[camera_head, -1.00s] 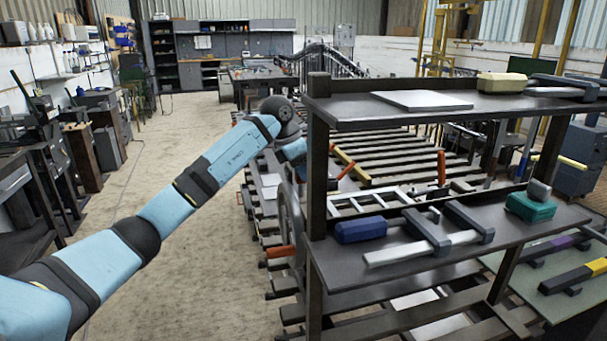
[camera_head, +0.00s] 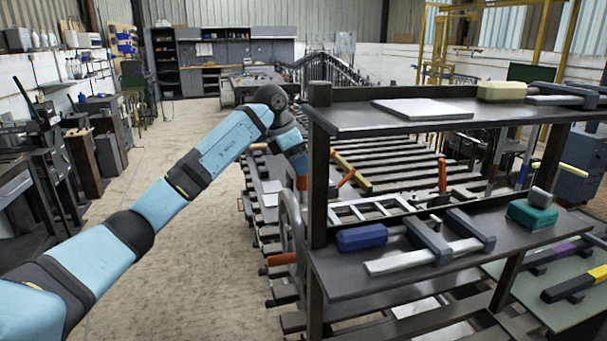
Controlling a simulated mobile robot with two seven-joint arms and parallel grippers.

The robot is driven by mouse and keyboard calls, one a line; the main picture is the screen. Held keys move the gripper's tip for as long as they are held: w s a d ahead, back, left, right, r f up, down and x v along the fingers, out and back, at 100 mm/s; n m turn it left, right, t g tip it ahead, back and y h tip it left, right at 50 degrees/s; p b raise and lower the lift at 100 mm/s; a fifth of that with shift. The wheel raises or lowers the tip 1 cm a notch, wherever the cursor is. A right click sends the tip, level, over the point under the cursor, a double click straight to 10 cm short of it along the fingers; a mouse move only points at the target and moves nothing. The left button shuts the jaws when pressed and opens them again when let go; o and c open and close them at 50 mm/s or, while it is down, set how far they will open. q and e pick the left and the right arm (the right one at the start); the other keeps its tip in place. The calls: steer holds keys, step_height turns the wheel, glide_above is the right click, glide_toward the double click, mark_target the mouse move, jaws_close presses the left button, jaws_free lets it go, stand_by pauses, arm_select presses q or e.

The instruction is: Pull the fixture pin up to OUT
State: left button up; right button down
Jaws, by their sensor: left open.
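My left arm reaches in from the left, and its hand (camera_head: 298,163) points down behind the front post of the rack. The fingers are mostly hidden by the post. A small orange patch (camera_head: 301,183) shows just below the hand; I cannot tell whether they touch. An upright orange handle (camera_head: 442,175) stands farther right on the slatted bench, well apart from the hand. I cannot tell which orange part is the fixture pin, and no OUT mark is readable. My right gripper is not in view.
A dark rack (camera_head: 318,205) stands close at the right. Its shelves hold a blue-handled tool (camera_head: 362,237), a green block (camera_head: 531,216) and a pale yellow block (camera_head: 501,91). A handwheel (camera_head: 291,225) and an orange grip (camera_head: 281,259) sit left of the post.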

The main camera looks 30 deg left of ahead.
arm_select(q)
steer(key=v, duration=0.9)
steer(key=shift+r, duration=0.4)
steer(key=shift+s+f, duration=0.1)
steer(key=shift+s, duration=0.05)
